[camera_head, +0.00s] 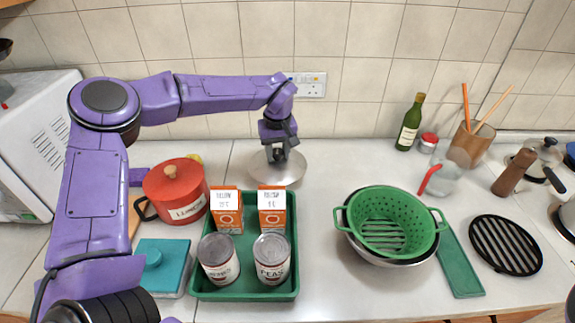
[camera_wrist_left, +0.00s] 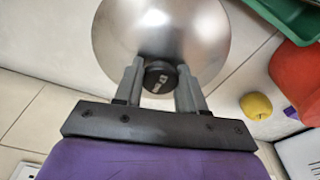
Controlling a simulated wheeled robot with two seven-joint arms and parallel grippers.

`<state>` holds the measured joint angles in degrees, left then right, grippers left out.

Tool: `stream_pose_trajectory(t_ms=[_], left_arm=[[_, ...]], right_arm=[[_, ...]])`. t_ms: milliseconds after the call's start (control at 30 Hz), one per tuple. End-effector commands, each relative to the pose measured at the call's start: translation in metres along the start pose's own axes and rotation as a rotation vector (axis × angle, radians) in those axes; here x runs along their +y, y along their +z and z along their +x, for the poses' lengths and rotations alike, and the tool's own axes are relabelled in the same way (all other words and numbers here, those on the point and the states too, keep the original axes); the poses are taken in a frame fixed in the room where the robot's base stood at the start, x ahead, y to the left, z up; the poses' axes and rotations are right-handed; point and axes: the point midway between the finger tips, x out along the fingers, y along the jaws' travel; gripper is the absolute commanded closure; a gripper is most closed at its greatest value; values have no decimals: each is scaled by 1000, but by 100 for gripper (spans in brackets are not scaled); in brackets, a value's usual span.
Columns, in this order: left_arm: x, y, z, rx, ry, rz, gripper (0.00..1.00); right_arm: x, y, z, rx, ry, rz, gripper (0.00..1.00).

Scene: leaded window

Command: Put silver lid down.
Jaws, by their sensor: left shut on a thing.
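The silver lid (camera_head: 283,172) is a round, shiny metal disc with a black knob, low over the counter behind the green tray. In the left wrist view the lid (camera_wrist_left: 165,30) fills the top middle, its black knob (camera_wrist_left: 160,77) between my fingers. My left gripper (camera_head: 278,155) is shut on this knob from above; its fingers also show in the left wrist view (camera_wrist_left: 160,85). I cannot tell whether the lid's rim touches the counter. My right gripper is not in view.
A green tray (camera_head: 244,293) with cartons and cans stands in front of the lid. A red pot (camera_head: 176,192) is left of it. A green colander (camera_head: 392,220) in a metal bowl stands to the right. The counter between lid and bottle (camera_head: 409,124) is clear.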

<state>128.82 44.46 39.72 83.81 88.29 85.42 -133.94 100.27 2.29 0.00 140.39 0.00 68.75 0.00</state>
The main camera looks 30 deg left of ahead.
Motion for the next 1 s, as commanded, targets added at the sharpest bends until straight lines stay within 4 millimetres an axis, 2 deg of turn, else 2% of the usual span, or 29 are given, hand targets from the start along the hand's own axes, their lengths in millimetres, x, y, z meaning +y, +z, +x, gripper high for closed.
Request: stream_pose_trajectory(t_ms=[300,667,700,733,767,1000], left_arm=[[0,6,47,0,0,-1,97],[0,6,53,1,1,0,97],[0,6,52,0,1,0,47],[0,6,52,1,1,0,37],[0,6,52,0,0,0,35],[0,6,52,1,0,-1,35]], right_arm=[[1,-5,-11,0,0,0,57],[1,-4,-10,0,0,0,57],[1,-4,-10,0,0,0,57],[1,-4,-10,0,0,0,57],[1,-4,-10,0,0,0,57],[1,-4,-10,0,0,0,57]])
